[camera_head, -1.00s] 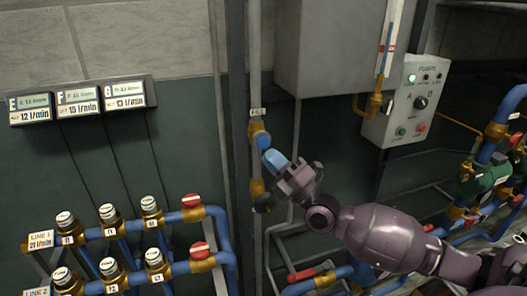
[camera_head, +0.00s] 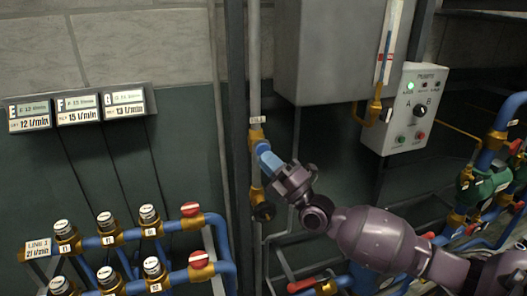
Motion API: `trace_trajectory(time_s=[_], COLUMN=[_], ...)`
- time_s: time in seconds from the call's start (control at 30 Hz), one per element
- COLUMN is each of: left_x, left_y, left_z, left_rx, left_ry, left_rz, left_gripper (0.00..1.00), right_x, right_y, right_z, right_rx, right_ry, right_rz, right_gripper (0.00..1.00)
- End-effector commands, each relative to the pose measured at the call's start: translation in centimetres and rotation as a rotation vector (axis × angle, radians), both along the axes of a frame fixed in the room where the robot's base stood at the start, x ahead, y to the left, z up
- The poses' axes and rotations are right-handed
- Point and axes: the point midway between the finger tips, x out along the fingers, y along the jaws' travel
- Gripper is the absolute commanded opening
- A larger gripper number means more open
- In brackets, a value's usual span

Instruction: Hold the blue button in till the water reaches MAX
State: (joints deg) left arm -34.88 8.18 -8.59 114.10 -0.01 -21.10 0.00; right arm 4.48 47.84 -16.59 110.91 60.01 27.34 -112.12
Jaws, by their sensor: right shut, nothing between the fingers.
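The blue button (camera_head: 262,147) sits on a brass fitting of the vertical pipe, near the middle of the view. My right gripper (camera_head: 268,160) reaches it from the lower right. It is shut and empty, and its blue fingertips are at the button and hide part of it. They seem to meet, but I cannot tell how far the button is pressed in. A clear sight tube (camera_head: 390,40) with red and blue marks stands at the upper right. Its water level and the MAX mark are too small to read. My left gripper is not in view.
A control panel (camera_head: 409,108) with a lit green lamp, a dial and green and red buttons is at the right. A large grey box (camera_head: 325,50) hangs above my right gripper. Blue pipes with valves (camera_head: 110,238) are at lower left, under three flow displays (camera_head: 80,110).

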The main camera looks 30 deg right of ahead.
Motion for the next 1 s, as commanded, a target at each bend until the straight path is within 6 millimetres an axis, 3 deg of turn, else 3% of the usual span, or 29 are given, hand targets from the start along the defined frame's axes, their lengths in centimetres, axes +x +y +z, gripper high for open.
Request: trace_trajectory(time_s=[1.0], left_x=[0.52], left_y=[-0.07], left_z=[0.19], left_rx=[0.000], left_ry=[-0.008], left_rz=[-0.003], left_gripper=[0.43], right_x=[-0.01], right_y=[0.00], right_z=[-0.01], right_rx=[0.000], right_ry=[0.000], right_rz=[0.000], right_gripper=[0.00])
